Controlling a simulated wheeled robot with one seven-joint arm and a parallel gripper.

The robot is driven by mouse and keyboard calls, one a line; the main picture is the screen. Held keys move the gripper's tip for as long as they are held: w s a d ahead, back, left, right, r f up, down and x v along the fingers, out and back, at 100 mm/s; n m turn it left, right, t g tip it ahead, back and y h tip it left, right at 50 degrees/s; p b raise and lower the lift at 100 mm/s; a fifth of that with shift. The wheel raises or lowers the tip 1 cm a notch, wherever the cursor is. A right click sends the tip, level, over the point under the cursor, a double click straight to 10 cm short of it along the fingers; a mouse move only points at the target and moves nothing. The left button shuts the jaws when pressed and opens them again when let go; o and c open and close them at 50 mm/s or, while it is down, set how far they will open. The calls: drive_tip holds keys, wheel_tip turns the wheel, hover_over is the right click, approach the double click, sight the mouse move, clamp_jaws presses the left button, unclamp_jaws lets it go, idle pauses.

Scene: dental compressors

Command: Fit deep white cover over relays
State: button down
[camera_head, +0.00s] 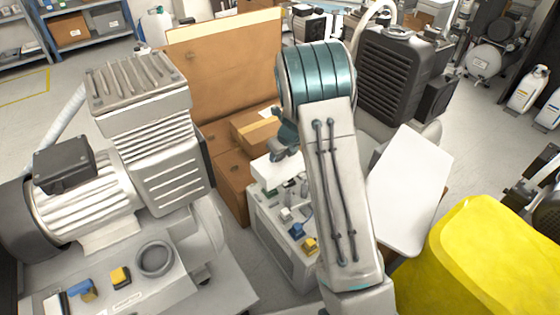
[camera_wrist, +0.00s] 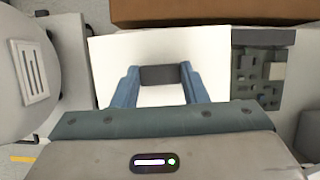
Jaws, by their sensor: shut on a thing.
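The white cover (camera_wrist: 110,62) is gripped between the two blue fingers of my gripper (camera_wrist: 160,80) in the wrist view. In the head view the cover (camera_head: 272,170) shows as a white block below my gripper (camera_head: 288,150), over the far end of a grey control box (camera_head: 268,232). Small relay-like parts (camera_wrist: 262,72) show just right of the cover in the wrist view; parts on the box top (camera_head: 290,192) also show in the head view. My arm hides part of the box. Whether the cover touches the box I cannot tell.
A large compressor (camera_head: 145,150) stands close on the left. A cardboard box (camera_head: 225,70) is behind the control box. A white panel (camera_head: 410,185) and a yellow covered object (camera_head: 485,265) are on the right. A dark finned unit (camera_head: 393,75) stands behind my arm.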

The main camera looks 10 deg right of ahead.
sight(281, 158)
drive_tip(key=shift+w+f, duration=0.1)
drive_tip(key=shift+f+b, duration=1.6)
drive_tip(key=shift+b, duration=0.5)
drive_tip(key=shift+w+p, duration=0.1)
drive_tip(key=shift+p, duration=0.3)
drive_tip(key=shift+f+m, duration=0.1)
drive_tip(key=shift+m, duration=0.2)
drive_tip(key=shift+f, duration=0.1)
drive_tip(key=shift+f+b, duration=1.35)
drive_tip(key=shift+f, duration=1.15)
drive_tip(key=shift+f, duration=0.2)
drive_tip(key=shift+c, duration=2.3)
unclamp_jaws()
